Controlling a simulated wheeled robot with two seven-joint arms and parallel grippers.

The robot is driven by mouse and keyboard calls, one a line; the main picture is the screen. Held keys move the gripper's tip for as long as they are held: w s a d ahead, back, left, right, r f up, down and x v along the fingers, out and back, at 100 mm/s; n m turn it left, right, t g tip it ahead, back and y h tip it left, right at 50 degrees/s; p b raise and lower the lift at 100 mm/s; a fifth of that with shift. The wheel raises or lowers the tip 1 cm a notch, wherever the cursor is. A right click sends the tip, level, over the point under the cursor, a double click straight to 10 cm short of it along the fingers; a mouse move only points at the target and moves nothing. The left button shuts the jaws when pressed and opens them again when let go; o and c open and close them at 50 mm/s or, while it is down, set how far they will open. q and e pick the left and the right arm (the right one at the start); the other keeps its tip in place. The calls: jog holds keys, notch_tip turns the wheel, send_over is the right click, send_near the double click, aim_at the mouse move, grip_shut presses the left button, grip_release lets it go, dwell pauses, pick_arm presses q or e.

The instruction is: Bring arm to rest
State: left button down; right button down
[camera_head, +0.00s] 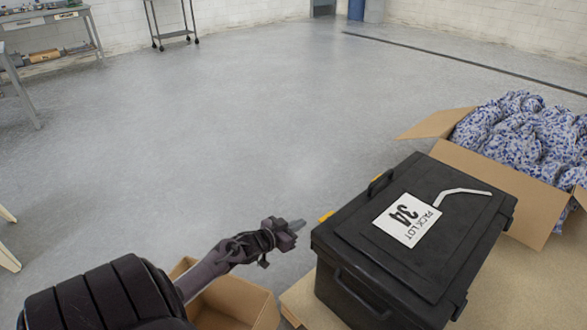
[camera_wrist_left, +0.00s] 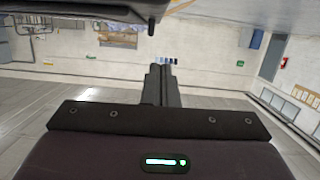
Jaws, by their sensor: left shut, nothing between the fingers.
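My left arm comes in from the bottom left of the head view. Its gripper (camera_head: 297,226) is shut and empty, in the air just left of the black case and above an open cardboard box. In the left wrist view the shut fingers (camera_wrist_left: 161,85) point away over the room with nothing between them. My right gripper does not show in either view.
A black lidded case (camera_head: 345,240) labelled "PACK LOT 34" stands on a tan surface (camera_head: 505,285). A carton (camera_head: 500,185) of blue-and-white patterned material stands behind it at right. A cardboard box (camera_head: 240,300) lies below my left arm. Open grey floor extends beyond.

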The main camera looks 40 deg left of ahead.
pick_arm(q)
jog(key=shift+v, duration=0.8)
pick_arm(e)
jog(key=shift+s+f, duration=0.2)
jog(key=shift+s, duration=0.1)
